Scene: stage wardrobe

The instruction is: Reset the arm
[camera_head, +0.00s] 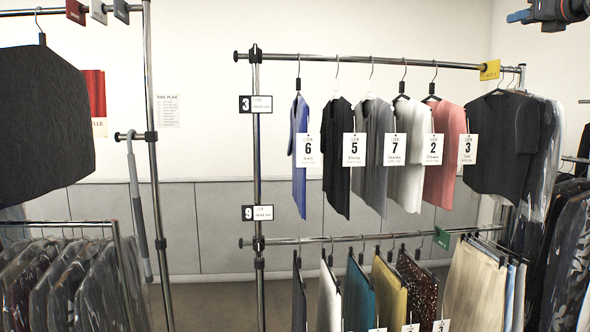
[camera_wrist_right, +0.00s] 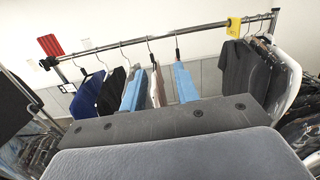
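My right gripper (camera_head: 517,16) shows at the top right edge of the head view, dark with a blue finger end, partly cut off by the frame. It is above and apart from the clothes rail. In the right wrist view, the two light blue fingers of the right gripper (camera_wrist_right: 158,67) stand apart, with nothing held between them. Hanging garments show behind and between them. The grey gripper body fills the lower part of that view. My left gripper and left arm are not in view.
The upper rail (camera_head: 380,60) carries several tagged tops, including a blue one (camera_head: 299,150) and a pink one (camera_head: 446,150). A lower rail (camera_head: 340,239) holds trousers and skirts. Dark covered garments (camera_head: 565,250) crowd the right. Another rack (camera_head: 150,130) with a black garment (camera_head: 42,125) stands left.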

